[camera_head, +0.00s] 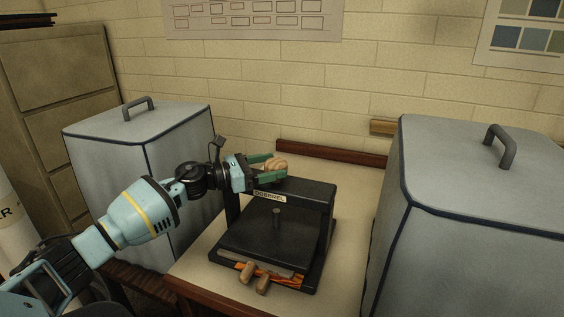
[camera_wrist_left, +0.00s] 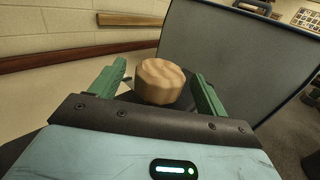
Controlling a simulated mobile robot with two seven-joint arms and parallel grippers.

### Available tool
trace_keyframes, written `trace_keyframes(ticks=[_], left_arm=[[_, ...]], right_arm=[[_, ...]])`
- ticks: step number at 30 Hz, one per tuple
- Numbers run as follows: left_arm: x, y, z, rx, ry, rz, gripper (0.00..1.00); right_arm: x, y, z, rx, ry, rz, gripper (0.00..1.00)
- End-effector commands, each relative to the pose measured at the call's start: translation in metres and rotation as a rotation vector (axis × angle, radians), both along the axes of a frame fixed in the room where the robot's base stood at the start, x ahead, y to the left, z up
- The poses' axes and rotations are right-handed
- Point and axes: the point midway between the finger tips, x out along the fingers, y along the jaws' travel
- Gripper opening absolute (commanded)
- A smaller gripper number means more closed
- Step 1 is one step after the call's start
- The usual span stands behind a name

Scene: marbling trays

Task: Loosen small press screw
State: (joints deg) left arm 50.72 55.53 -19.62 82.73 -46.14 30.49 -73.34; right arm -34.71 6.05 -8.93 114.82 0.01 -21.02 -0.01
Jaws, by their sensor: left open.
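The small press (camera_head: 280,240) is a black frame with a flat plate, standing on a pale table between two grey bins. Its screw has a round, ridged wooden knob (camera_head: 276,164) above the crossbar; a short length of the screw (camera_head: 276,216) shows above the plate. My left gripper (camera_head: 272,168) is open, with its green fingers on either side of the knob. In the left wrist view the knob (camera_wrist_left: 160,80) sits between the open fingers (camera_wrist_left: 158,84), with a visible gap on both sides. My right gripper is not in view.
A grey lidded bin (camera_head: 180,190) stands left of the press and another (camera_head: 470,230) stands right. A wooden strip (camera_head: 330,153) runs along the brick wall behind. Some tabletop (camera_head: 350,200) is bare right of the press.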

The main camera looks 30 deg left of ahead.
Motion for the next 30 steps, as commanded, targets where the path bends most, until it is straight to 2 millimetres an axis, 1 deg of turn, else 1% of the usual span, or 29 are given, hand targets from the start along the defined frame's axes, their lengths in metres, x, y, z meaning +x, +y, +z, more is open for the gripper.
trace_keyframes(ticks=[1,6,9,19,20,27,30], left_arm=[[0.006,-0.005,0.005,-0.002,-0.006,-0.001,0.76],[0.023,-0.016,0.003,-0.001,-0.004,0.000,0.76],[0.028,-0.020,0.002,0.001,-0.003,-0.001,0.76],[0.031,-0.022,0.000,0.001,0.000,-0.001,0.76],[0.031,-0.022,0.000,0.001,0.000,-0.001,0.73],[0.031,-0.022,0.000,0.001,0.000,-0.001,0.42],[0.031,-0.022,0.000,0.001,0.000,-0.001,0.31]], right_arm=[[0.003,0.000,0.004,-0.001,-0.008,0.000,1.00],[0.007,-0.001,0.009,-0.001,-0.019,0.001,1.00],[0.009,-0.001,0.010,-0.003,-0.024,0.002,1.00],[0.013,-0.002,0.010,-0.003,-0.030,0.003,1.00],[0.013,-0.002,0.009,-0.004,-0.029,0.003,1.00],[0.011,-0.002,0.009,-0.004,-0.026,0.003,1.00],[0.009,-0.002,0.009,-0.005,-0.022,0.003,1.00]])
